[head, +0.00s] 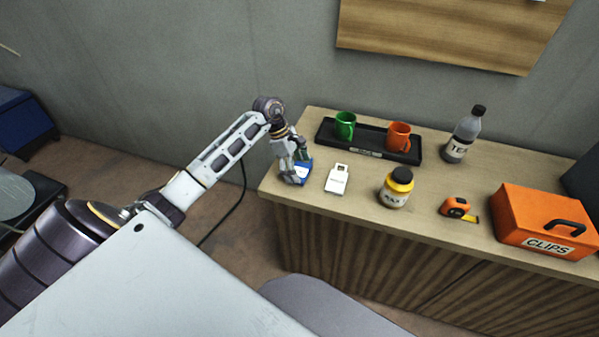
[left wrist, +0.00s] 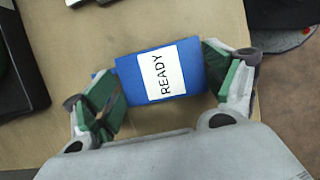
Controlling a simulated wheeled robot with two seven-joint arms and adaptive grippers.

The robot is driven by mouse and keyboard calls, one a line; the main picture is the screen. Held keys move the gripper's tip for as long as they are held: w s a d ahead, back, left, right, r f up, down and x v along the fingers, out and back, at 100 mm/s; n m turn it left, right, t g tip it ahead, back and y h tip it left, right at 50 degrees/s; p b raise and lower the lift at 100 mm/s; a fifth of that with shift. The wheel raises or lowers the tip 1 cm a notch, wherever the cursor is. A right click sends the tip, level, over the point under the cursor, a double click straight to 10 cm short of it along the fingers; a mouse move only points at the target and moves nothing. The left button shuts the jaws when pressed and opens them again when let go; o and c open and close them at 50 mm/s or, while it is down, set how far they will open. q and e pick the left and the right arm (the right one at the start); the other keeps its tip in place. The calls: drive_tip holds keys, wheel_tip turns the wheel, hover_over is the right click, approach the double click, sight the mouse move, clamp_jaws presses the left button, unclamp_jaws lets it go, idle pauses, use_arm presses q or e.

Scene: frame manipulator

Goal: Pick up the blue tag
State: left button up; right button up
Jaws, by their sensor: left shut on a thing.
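The blue tag (head: 303,168) is at the left end of the wooden cabinet top, partly hidden behind my left gripper (head: 294,172). In the left wrist view the blue tag (left wrist: 207,76) has a white label reading READY and sits between the two green-padded fingers of my left gripper (left wrist: 165,88). The fingers are shut on its two ends. I cannot tell whether the tag touches the cabinet top or is slightly above it. My right gripper is in neither view.
A white tag (head: 337,179) lies just right of the gripper. Behind is a black tray (head: 366,147) with a green mug (head: 345,125) and an orange mug (head: 399,137).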

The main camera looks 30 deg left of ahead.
sight(297, 170)
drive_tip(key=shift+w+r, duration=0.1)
use_arm(q)
drive_tip(key=shift+r, duration=0.15)
drive_tip(key=shift+r+p, duration=0.5)
drive_tip(key=shift+r, duration=0.15)
wheel_tip(297, 170, up, 6)
drive_tip(key=p, duration=0.2)
drive_tip(key=shift+r+p, duration=0.1)
drive_tip(key=shift+p, duration=0.25)
wheel_tip(297, 170, up, 2)
drive_tip(key=shift+r+p, duration=0.1)
drive_tip(key=shift+p, duration=0.3)
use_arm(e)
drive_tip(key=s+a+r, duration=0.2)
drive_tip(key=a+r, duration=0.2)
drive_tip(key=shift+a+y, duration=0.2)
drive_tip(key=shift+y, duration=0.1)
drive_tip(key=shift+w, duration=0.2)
